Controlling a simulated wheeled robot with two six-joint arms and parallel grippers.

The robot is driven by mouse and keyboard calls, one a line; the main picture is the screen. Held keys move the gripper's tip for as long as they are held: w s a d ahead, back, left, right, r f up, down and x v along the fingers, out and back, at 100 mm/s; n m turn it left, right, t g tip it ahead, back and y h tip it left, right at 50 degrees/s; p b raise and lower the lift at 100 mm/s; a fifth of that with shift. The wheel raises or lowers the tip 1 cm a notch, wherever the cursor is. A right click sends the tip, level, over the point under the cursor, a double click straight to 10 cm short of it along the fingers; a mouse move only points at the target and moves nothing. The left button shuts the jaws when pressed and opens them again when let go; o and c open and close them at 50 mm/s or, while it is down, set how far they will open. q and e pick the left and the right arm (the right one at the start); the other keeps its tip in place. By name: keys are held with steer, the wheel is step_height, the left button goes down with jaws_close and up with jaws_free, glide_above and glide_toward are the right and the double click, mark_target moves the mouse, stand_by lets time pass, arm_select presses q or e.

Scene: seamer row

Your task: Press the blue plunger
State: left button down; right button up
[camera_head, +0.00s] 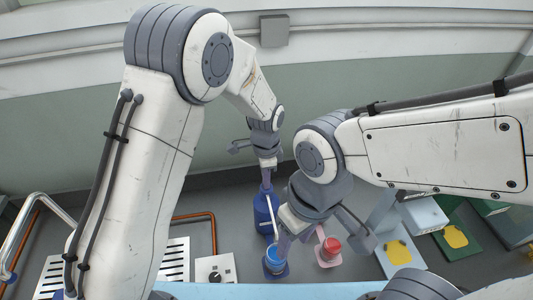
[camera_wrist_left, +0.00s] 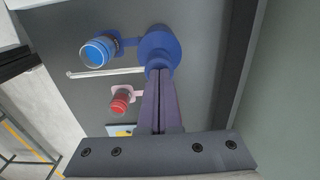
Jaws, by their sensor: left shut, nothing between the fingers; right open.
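A blue pump bottle (camera_head: 261,214) stands on the grey surface, with a thin pale spout (camera_head: 273,212). Its blue plunger (camera_wrist_left: 158,63) sits on top of the round blue bottle in the left wrist view. My left gripper (camera_head: 266,182) is shut and empty, with its fingertips (camera_wrist_left: 160,72) right at the plunger top. I cannot tell whether they touch it or how far it is pressed. The fingers hide part of the plunger. My right gripper (camera_head: 302,240) is open and empty, lower and to the right, over the area near the cups.
A blue cup (camera_head: 274,260) on a blue base and a red cup (camera_head: 331,246) on a pink base stand near the bottle. A slotted metal plate (camera_head: 175,262) lies left, and boxes with yellow patches (camera_head: 401,255) lie right. A wall (camera_head: 60,130) rises behind.

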arm_select(q)
step_height(320, 180, up, 4)
steer(key=shift+f+p, duration=0.2)
steer(key=shift+p, duration=0.45)
step_height(320, 180, up, 9)
steer(key=b, duration=0.3)
steer(key=shift+r, duration=0.15)
arm_select(e)
steer(key=shift+f, duration=0.45)
arm_select(q)
steer(key=s+a+f+n+b, duration=0.1)
steer(key=s+n+b, duration=0.1)
steer(key=s, duration=0.6)
steer(key=s+a+f+n+b, duration=0.1)
steer(key=s+a+f+n, duration=0.1)
steer(key=s, duration=0.6)
steer(key=s+a+f+n+h+b, duration=0.1)
steer(key=s+n, duration=0.3)
steer(key=s, duration=0.4)
steer(key=shift+s+a+f+n+b, duration=0.25)
steer(key=shift+s+a+n+b, duration=0.05)
steer(key=shift+b, duration=0.5)
arm_select(e)
step_height(320, 180, down, 5)
steer(key=shift+f, duration=0.2)
